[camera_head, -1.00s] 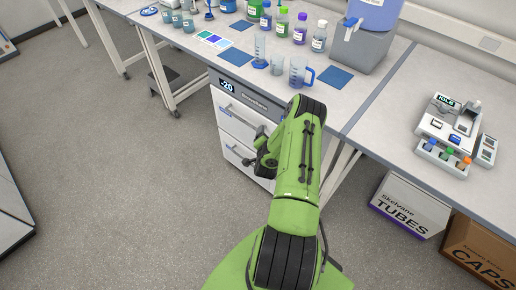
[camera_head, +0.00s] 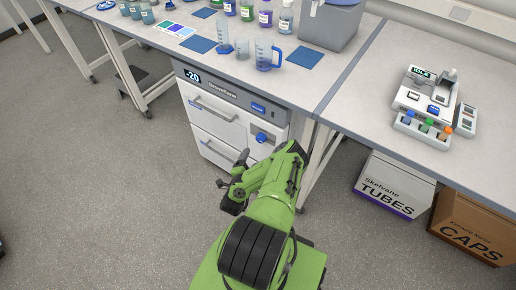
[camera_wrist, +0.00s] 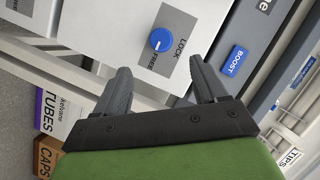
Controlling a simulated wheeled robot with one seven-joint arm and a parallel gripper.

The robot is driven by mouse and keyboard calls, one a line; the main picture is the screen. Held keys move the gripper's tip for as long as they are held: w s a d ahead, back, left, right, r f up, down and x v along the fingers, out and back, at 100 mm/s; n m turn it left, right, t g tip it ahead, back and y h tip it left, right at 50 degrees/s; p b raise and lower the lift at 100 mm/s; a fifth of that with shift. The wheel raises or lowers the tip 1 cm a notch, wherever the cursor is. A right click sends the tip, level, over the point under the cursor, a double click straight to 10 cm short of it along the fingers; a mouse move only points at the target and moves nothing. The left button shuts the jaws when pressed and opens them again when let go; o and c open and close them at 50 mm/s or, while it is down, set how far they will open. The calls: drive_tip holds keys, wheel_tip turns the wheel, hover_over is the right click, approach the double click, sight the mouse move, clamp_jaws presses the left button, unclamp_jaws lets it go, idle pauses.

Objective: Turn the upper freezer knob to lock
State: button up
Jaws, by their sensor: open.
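The freezer (camera_head: 213,118) stands under the bench, a white unit with two drawers and a "-20" display. The upper knob (camera_head: 262,137) is blue and round, on the upper drawer's right side. In the wrist view the knob (camera_wrist: 161,40) sits on a grey plate marked LOCK and FREE, and its white pointer line points toward FREE. My gripper (camera_wrist: 160,77) is open and empty, its fingers spread just short of the knob and apart from it. In the head view my gripper (camera_head: 232,188) is in front of the lower drawer. The lower knob is not clearly visible.
A blue BOOST button (camera_wrist: 234,61) is beside the right finger in the wrist view. The bench (camera_head: 335,75) above carries bottles, a blue-handled beaker (camera_head: 265,55) and a device (camera_head: 430,105). Boxes marked TUBES (camera_head: 392,185) and CAPS (camera_head: 475,225) stand below at right.

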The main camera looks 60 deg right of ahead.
sight(259, 140)
drive_tip(key=b+x, duration=0.6)
drive_tip(key=x, duration=0.5)
drive_tip(key=shift+d+f+b, duration=0.15)
drive_tip(key=shift+f+b, duration=0.05)
drive_tip(key=shift+b, duration=0.2)
drive_tip(key=shift+d, duration=0.35)
drive_tip(key=shift+r, duration=0.1)
drive_tip(key=c, duration=1.1)
drive_tip(key=shift+o, duration=0.2)
drive_tip(key=shift+r+p, duration=0.1)
drive_tip(key=shift+p, duration=0.2)
